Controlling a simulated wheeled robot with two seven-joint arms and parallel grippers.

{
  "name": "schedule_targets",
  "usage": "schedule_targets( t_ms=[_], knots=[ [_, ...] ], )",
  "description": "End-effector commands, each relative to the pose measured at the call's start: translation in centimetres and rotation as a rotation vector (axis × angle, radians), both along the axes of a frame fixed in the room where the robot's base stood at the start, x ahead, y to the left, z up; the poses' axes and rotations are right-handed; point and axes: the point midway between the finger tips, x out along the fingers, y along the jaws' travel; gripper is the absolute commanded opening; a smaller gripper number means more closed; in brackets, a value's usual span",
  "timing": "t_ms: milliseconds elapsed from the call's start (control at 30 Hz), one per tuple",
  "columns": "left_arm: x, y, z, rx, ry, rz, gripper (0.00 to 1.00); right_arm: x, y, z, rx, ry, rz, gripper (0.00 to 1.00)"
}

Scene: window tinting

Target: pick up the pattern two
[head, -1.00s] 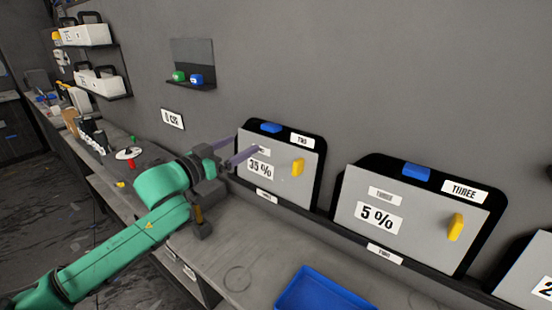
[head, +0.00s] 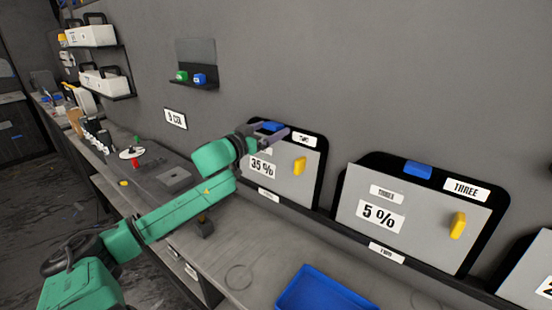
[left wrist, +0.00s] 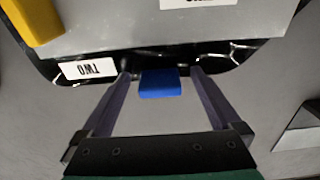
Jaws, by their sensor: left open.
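Pattern two is a black board (head: 319,160) labelled TWO, leaning on the wall with a blue tab (head: 271,126) at its top edge. A grey sheet (head: 285,178) marked 35 % with a yellow tab (head: 300,166) covers its front. My left gripper (head: 279,136) is at the board's top, in front of the blue tab. In the left wrist view, the blue tab (left wrist: 160,84) lies between the spread fingers of the open gripper (left wrist: 160,74), with gaps on both sides. The TWO label (left wrist: 87,69) appears upside down beside one finger. My right gripper is out of view.
Board three (head: 482,210) with a 5 % sheet stands to the right. A blue tray (head: 325,290) lies on the bench (head: 240,255) in front. A small wall shelf (head: 200,86) holds a green and a blue item. The bench around the tray is mostly clear.

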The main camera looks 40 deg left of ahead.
Motion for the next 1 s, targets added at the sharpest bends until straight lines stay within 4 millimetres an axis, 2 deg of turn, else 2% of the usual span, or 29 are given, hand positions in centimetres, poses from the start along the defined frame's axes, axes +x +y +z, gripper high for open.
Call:
schedule_targets(
  t_ms=[67,100,267,300,333,367,833,1000],
  knots=[
    [0.0,0.0,0.0,0.0,0.0,0.0,0.97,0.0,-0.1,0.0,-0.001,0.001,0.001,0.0],
    [0.0,0.0,0.0,0.0,0.0,0.0,0.94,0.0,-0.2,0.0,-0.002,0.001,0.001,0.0],
    [0.0,0.0,0.0,0.0,0.0,0.0,0.32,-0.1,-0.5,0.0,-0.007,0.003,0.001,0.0],
    [0.0,0.0,0.0,0.0,0.0,0.0,0.17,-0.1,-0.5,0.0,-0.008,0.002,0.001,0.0],
    [0.0,0.0,0.0,0.0,0.0,0.0,0.06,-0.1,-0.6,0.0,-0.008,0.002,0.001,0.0],
    [0.0,0.0,0.0,0.0,0.0,0.0,0.0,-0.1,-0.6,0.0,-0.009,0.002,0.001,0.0],
    [-0.5,0.0,0.7,0.004,-0.001,0.0,0.0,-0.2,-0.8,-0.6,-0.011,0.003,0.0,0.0],
    [-0.4,0.0,4.0,0.006,-0.003,-0.001,0.0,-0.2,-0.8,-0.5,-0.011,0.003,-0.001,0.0]
  ],
)
